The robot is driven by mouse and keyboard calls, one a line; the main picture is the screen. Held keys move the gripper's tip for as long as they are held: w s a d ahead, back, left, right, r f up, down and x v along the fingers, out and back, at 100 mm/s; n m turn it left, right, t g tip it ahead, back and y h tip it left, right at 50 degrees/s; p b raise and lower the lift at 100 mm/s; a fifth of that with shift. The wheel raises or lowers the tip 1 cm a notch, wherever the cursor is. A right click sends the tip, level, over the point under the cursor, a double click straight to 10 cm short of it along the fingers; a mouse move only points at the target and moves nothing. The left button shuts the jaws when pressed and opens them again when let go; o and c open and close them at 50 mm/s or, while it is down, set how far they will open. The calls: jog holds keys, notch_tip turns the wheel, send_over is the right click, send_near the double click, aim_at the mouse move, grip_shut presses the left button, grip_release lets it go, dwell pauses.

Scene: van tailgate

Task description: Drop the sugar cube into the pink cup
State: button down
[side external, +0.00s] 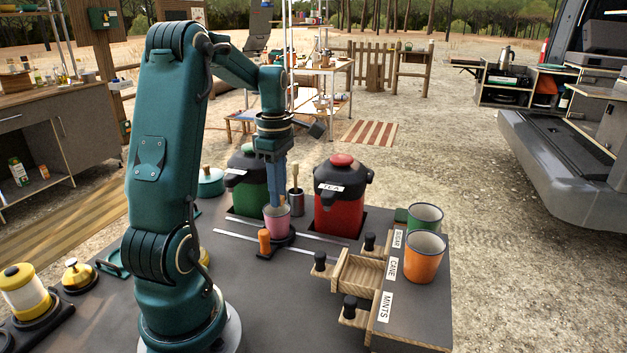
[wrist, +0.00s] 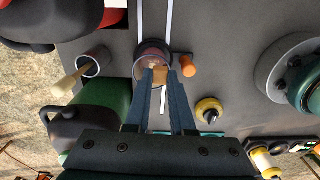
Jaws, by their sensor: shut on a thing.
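The pink cup (side external: 277,222) stands upright on a dark round base on the counter, between the two rails. In the wrist view its rim (wrist: 140,52) shows just beyond my fingertips. My gripper (side external: 276,202) points straight down, with its fingertips at the cup's mouth. In the wrist view my gripper (wrist: 158,76) is shut on a small tan-brown sugar cube (wrist: 160,71), which lies over the cup's opening. In the side view the fingers and cup wall hide the cube. How deep the tips reach into the cup is hard to tell.
An orange peg (side external: 264,241) stands close beside the cup. A green urn (side external: 249,185) and a red TEA urn (side external: 340,197) stand behind it. At right, a drawer box with an open drawer (side external: 357,272) bears a green cup (side external: 426,214) and an orange cup (side external: 424,262).

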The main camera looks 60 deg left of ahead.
jog(key=shift+f, duration=1.05)
jog(key=c, duration=0.7)
grip_release()
jog(key=shift+r, duration=0.1)
